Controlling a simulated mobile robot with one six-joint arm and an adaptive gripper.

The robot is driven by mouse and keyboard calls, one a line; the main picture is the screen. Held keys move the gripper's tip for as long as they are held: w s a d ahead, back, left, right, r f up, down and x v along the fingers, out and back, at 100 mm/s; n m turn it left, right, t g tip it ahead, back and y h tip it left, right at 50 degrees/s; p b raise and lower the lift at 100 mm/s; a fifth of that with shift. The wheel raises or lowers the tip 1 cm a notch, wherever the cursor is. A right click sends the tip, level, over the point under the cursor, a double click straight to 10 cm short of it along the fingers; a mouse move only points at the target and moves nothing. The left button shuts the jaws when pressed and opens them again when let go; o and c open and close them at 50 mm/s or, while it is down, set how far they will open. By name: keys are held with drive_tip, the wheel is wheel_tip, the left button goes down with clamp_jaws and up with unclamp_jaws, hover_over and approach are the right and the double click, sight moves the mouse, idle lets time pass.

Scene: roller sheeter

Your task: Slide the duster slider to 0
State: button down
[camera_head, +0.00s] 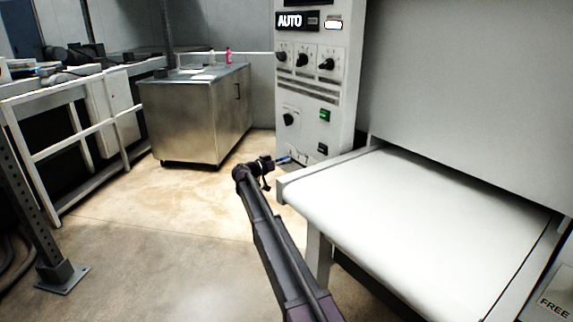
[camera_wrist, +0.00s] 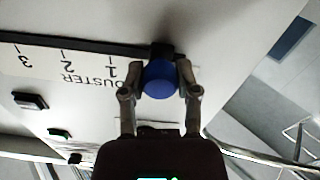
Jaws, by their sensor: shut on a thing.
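The duster slider's round blue knob (camera_wrist: 160,82) sits between the two fingertips of my gripper (camera_wrist: 158,70) in the wrist view. My gripper is shut on it, one finger on each side. The white scale (camera_wrist: 90,66) appears upside down, with DUSTER and the marks 3, 2 and 1 readable. The knob stands to the right of the 1 mark in this view, at the right end of the visible dark slot. A 0 mark is not visible. In the head view my gripper (camera_head: 272,164) is at the low front of the control panel (camera_head: 302,90), with a bit of blue at its tip.
The white conveyor table (camera_head: 420,220) lies close to the right of my arm. The panel carries several black dials, a green button (camera_head: 325,115) and a black button (camera_head: 322,148). A steel cabinet (camera_head: 190,120) stands behind at left. Floor left of my arm is clear.

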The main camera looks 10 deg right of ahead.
drive_tip(key=shift+w+a+r, duration=0.1)
drive_tip(key=shift+w, duration=0.2)
drive_tip(key=shift+c, duration=1.7)
unclamp_jaws()
drive_tip(key=shift+s, duration=0.1)
drive_tip(key=shift+s+a, duration=0.2)
drive_tip(key=shift+a, duration=0.2)
drive_tip(key=v, duration=1.1)
drive_tip(key=shift+s, duration=0.1)
